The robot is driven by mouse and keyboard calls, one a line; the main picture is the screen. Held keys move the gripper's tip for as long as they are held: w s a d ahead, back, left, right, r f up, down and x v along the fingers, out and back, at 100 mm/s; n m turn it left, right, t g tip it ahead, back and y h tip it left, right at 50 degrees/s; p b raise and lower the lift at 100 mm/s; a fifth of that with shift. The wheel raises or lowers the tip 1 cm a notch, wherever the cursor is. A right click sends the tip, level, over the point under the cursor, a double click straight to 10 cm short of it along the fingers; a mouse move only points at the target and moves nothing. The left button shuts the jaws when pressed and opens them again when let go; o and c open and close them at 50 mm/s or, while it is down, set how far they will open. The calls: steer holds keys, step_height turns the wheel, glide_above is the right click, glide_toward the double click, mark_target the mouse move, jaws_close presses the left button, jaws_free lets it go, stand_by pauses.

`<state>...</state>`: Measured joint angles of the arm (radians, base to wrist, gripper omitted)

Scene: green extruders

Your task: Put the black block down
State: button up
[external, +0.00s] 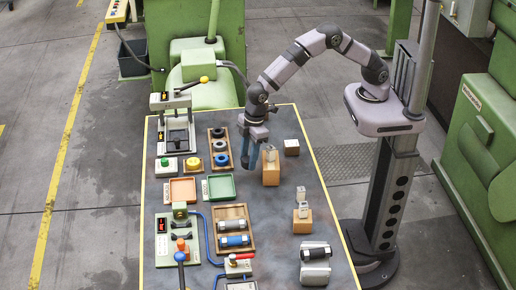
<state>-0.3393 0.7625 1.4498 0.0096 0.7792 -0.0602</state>
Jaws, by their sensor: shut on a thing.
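The ring tray (219,135) is just left of my gripper. Right of it is the wooden block (271,177); another (302,226) stands nearer. An orange tray (182,201) and a green tray (221,198) lie front left. Bare table (265,215) lies between the trays and blocks.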

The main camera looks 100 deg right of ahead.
mark_target(249, 175)
steer(key=shift+f+p, duration=0.5)
steer(key=shift+f, duration=1.75)
steer(key=shift+f, duration=0.15)
steer(key=o, duration=1.1)
steer(key=shift+c, duration=0.2)
step_height(249, 175, up, 12)
steer(key=s+b, duration=0.1)
steer(key=b, duration=0.1)
steer(key=shift+s+d, duration=0.3)
steer(key=shift+d, duration=0.05)
steer(key=c, duration=0.3)
